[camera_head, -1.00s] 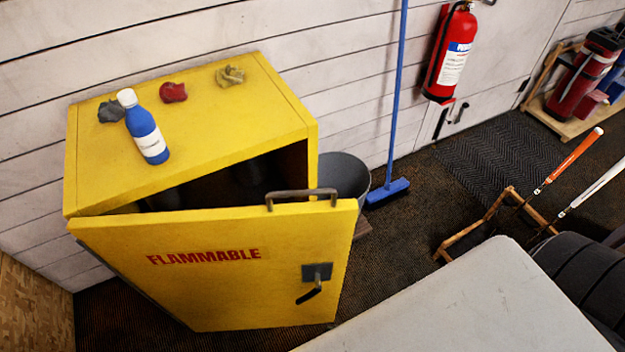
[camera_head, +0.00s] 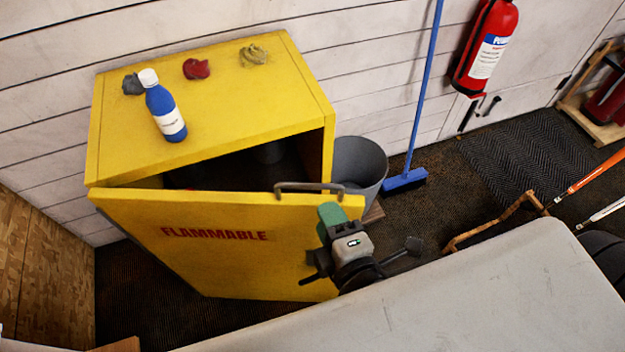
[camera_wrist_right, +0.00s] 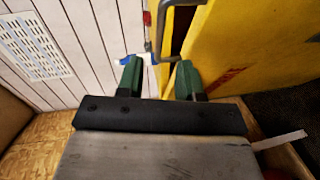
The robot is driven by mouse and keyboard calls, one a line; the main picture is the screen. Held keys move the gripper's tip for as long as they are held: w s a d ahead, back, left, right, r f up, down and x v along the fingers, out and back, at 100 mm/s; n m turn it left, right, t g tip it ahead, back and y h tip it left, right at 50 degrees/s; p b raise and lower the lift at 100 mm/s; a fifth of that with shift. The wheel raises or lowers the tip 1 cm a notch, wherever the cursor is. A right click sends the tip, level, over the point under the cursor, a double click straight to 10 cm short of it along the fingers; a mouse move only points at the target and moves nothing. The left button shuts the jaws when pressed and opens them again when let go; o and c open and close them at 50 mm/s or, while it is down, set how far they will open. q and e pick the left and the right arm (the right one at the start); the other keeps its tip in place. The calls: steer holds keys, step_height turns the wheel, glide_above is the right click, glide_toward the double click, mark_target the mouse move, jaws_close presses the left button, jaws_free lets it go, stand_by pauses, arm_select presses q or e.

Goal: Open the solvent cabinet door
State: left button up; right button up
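The yellow solvent cabinet (camera_head: 215,95) has its door (camera_head: 215,245), marked FLAMMABLE, standing ajar with a dark gap behind its top edge. A grey bar handle (camera_head: 308,187) sits at the door's top right; it also shows in the right wrist view (camera_wrist_right: 158,32). My right gripper (camera_head: 329,212) is at the door's free-edge side, just below the bar handle, and covers most of the latch. In the right wrist view its green fingers (camera_wrist_right: 159,76) are apart, with the handle and door edge ahead of the gap. Contact cannot be told. My left gripper is not in view.
A grey bucket (camera_head: 362,165) and blue broom (camera_head: 405,180) stand to the right. A pale-topped surface (camera_head: 450,295) fills the front right.

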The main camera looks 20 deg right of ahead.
mark_target(311, 185)
steer(key=w, duration=0.2)
steer(key=w+p, duration=0.1)
steer(key=w, duration=0.2)
steer(key=w+f, duration=0.1)
steer(key=w, duration=0.1)
steer(key=shift+w+a+p, duration=0.15)
steer(key=shift+p, duration=0.25)
steer(key=shift+w+f, duration=0.25)
steer(key=shift+w, duration=0.4)
steer(key=shift+c, duration=0.4)
jaws_close()
